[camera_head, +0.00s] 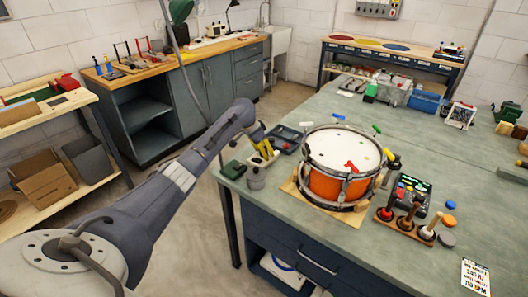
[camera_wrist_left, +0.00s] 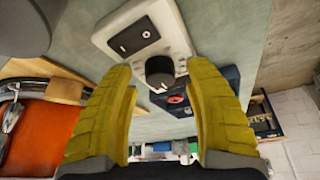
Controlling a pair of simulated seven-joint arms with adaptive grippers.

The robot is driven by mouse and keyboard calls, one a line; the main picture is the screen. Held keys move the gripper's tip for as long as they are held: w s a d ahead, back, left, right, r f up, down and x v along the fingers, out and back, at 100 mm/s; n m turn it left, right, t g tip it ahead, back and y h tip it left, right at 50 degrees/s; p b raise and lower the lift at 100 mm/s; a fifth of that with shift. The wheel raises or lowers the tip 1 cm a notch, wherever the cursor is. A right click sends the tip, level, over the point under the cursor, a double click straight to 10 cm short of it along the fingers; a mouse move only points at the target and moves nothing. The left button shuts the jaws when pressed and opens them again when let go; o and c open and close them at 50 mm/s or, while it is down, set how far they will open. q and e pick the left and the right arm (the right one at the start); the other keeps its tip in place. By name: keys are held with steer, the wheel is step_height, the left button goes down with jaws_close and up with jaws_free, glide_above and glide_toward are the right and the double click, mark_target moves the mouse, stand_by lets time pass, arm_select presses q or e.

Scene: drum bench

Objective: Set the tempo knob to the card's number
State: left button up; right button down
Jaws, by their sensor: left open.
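My left gripper (camera_wrist_left: 158,72), with yellow fingers, is open around the knob, with gaps on both sides. In the head view the left gripper (camera_head: 263,149) hides most of the cream box (camera_head: 257,161). A white card (camera_head: 475,277) lies at the bench's front right; its bottom line seems to read 110 BPM, but the print is blurred. My right gripper is not in view.
An orange drum (camera_head: 326,184) stands on a board right of the box. A black device (camera_head: 412,192) and mallet stand (camera_head: 404,229) are farther right.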

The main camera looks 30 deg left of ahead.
arm_select(q)
steer(key=v, duration=1.1)
steer(key=shift+r, duration=0.25)
